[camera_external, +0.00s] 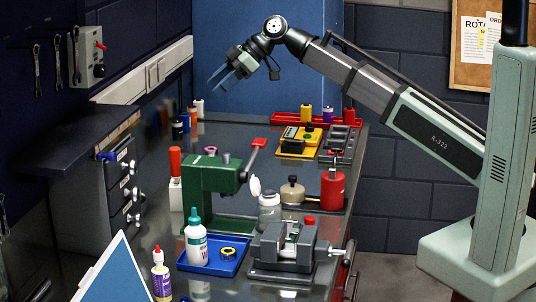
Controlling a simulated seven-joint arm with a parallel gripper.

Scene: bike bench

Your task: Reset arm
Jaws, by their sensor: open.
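My gripper (222,78) is in the upper middle of the external view. It hangs high above the far part of the workbench (225,140), in front of the blue panel. Its blue fingers point down and to the left. They are apart, with nothing between them, and touch nothing. My arm reaches in from the right, raised over the bench.
A green press (210,185), a grey vise (287,245), a red can (332,189) and a glue bottle (196,240) on a blue tray (228,262) stand on the bench. A yellow device (297,143) and a red tray (345,121) lie farther back.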

